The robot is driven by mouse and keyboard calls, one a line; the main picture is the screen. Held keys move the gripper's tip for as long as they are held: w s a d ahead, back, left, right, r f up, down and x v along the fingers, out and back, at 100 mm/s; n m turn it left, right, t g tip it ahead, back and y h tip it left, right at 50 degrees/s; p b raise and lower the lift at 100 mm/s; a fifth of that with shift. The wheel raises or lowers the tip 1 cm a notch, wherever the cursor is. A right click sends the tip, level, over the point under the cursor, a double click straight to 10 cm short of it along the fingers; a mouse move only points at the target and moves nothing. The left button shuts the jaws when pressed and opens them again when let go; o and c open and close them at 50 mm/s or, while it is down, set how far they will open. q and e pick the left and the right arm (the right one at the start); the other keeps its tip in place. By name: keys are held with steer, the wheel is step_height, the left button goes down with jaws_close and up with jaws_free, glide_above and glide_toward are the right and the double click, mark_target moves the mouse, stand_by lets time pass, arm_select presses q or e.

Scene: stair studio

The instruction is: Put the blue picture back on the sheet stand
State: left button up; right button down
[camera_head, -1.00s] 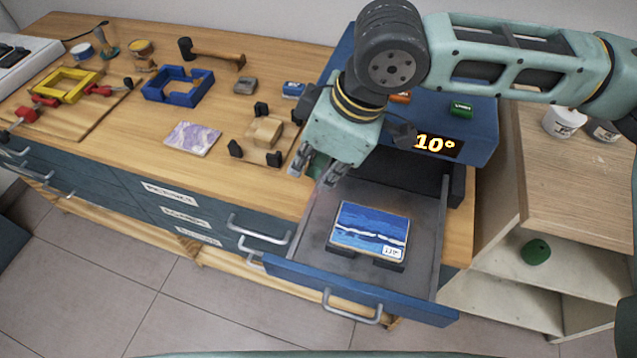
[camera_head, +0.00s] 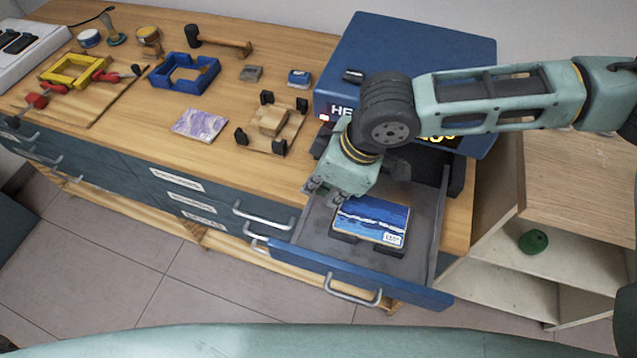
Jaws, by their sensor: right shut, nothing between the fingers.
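The blue picture (camera_head: 372,217), a flat tile with blue and white wavy bands and a small white label, lies on dark supports in the open blue drawer (camera_head: 345,270). My right gripper (camera_head: 318,196) is shut and empty, at the left side of the drawer. It is left of the picture and apart from it. I cannot tell which thing is the sheet stand; a wooden stand with black corner posts (camera_head: 270,125) is on the bench, with a small wooden block in its middle. My left gripper is not in view.
A blue machine (camera_head: 420,40) with a lit display stands behind the drawer, partly hidden by my arm. A purple marbled tile (camera_head: 199,124), a blue frame (camera_head: 185,72), a yellow frame (camera_head: 73,70) and a hammer (camera_head: 220,42) lie on the bench. Open shelves (camera_head: 500,260) are at right.

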mark_target(342, 204)
steer(key=shift+s+d+r+p, duration=0.1)
steer(key=shift+d+r+p, duration=0.05)
steer(key=shift+d+p, duration=0.2)
steer(key=d, duration=0.1)
steer(key=s+d+p, duration=0.1)
steer(key=d, duration=0.1)
steer(key=shift+d, duration=0.1)
steer(key=shift+a+p, duration=0.2)
steer(key=shift+p, duration=0.1)
